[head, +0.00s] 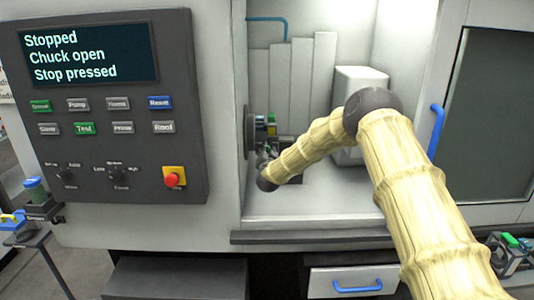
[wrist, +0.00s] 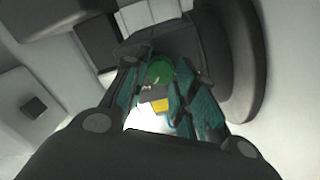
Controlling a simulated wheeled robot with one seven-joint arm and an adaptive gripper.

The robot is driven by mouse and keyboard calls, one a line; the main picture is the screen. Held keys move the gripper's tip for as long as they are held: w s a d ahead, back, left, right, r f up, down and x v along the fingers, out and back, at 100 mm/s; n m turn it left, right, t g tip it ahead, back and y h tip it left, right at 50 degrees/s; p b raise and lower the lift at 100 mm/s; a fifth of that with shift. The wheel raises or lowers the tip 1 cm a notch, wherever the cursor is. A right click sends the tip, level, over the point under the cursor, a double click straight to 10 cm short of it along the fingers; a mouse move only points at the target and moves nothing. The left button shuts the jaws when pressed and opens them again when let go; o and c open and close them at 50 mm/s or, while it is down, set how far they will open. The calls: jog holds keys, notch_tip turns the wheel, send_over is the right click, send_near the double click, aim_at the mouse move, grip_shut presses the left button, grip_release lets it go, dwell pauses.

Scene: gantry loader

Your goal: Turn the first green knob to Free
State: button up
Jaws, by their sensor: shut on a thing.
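In the wrist view a round green knob (wrist: 160,72) sits between the two teal-padded fingers of my gripper (wrist: 159,82), which are shut on it. The knob's marking and its setting cannot be read. In the head view my arm reaches into the machine's open bay, and my gripper (head: 263,154) is small and partly hidden beside the dark round chuck (head: 250,133). Small green and yellow parts show there by the chuck. I cannot tell from the head view which of them is the knob.
The control panel (head: 110,190) at left reads "Stopped, Chuck open, Stop pressed" and carries a red stop button (head: 172,180). A door with a blue handle (head: 436,131) stands right of the bay. A drawer (head: 355,280) is below. The bay floor (head: 310,200) is clear.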

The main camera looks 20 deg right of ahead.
jog(key=shift+n, duration=0.3)
jog(key=shift+a+n+b, duration=0.15)
jog(key=shift+n+b, duration=4.2)
jog(key=shift+n, duration=4.35)
jog(key=o, duration=1)
jog(key=shift+a, duration=0.1)
